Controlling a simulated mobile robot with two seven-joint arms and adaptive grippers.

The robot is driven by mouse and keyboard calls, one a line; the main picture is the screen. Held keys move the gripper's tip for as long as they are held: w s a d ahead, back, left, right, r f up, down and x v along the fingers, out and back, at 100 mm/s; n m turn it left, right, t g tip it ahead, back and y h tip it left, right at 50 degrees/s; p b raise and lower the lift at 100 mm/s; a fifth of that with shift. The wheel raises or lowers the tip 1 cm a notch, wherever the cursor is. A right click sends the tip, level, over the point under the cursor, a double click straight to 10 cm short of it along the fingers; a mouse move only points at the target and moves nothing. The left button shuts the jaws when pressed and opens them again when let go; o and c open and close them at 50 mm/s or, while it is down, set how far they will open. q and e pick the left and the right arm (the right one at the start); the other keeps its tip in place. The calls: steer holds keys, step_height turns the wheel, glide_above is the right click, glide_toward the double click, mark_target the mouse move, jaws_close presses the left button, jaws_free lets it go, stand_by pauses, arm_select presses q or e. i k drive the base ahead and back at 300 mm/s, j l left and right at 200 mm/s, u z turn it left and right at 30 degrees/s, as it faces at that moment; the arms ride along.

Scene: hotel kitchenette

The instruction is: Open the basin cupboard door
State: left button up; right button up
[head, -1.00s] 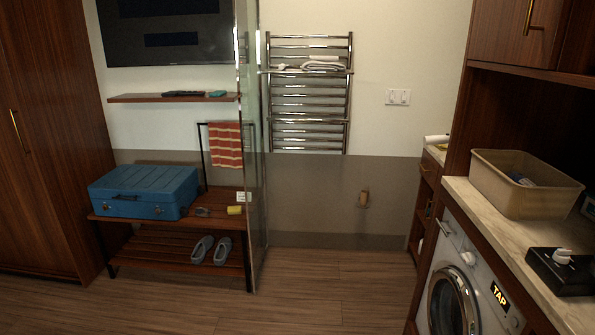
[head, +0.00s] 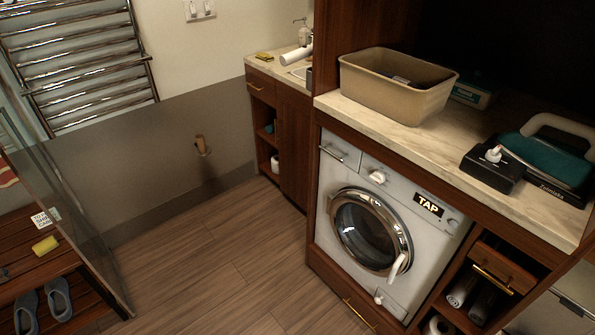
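The basin cupboard (head: 262,130) stands beyond the washing machine, against the far wall, with a pale counter and part of a white basin (head: 300,72) on top. Its dark wood door (head: 295,150) appears shut and is seen at a steep angle. The tall wood panel beside the washing machine hides part of the cupboard. I cannot clearly make out a handle on the door. To its left are a small drawer (head: 261,86) with a brass handle and open shelves holding small items. Neither of my grippers is in view.
The washing machine (head: 345,190) stands under a marble counter (head: 400,125) with a beige bin (head: 372,95) on it. A glass panel (head: 70,215) and slatted bench (head: 38,262) stand at left. The wood floor (head: 200,250) between is clear.

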mark_target(293, 128)
steer(key=j+z, duration=0.2)
steer(key=i+j+z, duration=0.2)
steer(key=j, duration=0.15)
steer(key=i+j+z, duration=1.1)
steer(key=j, duration=0.3)
